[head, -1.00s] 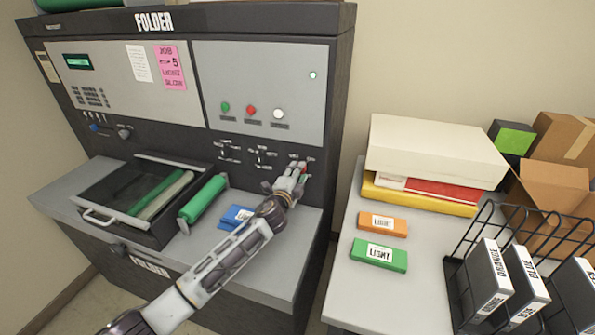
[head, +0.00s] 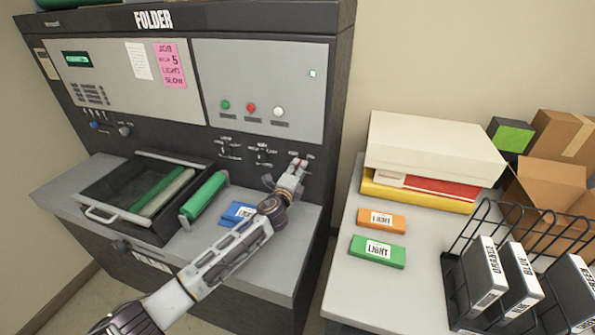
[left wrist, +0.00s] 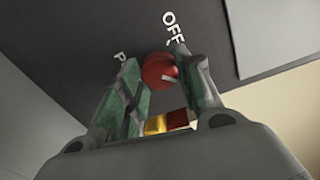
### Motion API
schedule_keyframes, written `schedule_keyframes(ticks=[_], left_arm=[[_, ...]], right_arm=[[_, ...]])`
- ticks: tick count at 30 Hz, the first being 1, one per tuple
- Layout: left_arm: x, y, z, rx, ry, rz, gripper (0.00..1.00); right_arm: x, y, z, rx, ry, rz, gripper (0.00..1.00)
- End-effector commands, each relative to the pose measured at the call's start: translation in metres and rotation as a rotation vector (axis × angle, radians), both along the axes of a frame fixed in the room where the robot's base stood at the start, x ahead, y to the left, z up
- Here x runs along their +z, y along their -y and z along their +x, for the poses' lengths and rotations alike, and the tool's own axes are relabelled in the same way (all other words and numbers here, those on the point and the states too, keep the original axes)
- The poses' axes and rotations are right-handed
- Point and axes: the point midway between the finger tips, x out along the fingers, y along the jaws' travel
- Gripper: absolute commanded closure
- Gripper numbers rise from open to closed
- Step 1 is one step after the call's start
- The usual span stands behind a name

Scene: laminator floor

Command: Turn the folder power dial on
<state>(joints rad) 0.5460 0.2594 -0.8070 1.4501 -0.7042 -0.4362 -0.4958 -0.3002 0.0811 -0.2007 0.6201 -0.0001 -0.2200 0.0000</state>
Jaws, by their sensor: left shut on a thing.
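The folder (head: 265,75) is a dark machine with a grey panel and "FOLDER" lettering on top. My left gripper (head: 298,165) is at the right end of its lower row of controls. In the left wrist view, a red round power dial (left wrist: 158,70) sits between the two fingers of my left gripper (left wrist: 160,78), which is shut on it. White "OFF" lettering shows beside the dial, and another label is partly covered by a finger. In the head view the gripper largely hides the dial. My right gripper is in neither view.
Other dials (head: 263,154) sit left of the gripper. The folder's shelf holds a tray (head: 105,215), a green roller (head: 204,197) and a blue block (head: 237,213). On the side table are an orange block (head: 382,221), a green block (head: 378,252) and a wire rack (head: 455,285).

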Motion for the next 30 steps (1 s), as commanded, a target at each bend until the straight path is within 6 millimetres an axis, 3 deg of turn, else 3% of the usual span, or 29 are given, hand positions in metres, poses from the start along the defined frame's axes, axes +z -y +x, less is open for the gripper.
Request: schedule_keyframes(ticks=[1, 2, 6, 20, 30], left_arm=[[-0.001, 0.000, 0.000, 0.000, -0.001, 0.003, 0.89], [-0.001, 0.000, 0.000, 0.000, -0.001, 0.003, 0.61], [-0.001, 0.000, 0.000, 0.000, -0.001, 0.001, 0.43], [0.000, -0.001, -0.002, 0.000, 0.000, 0.000, 0.42], [0.000, -0.007, -0.020, 0.000, 0.000, 0.001, 0.42]], right_arm=[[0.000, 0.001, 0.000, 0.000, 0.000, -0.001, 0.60], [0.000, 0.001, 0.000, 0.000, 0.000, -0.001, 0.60], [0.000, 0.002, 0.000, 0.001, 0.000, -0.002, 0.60], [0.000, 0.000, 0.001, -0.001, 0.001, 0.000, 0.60], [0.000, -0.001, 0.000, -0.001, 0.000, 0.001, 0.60]])
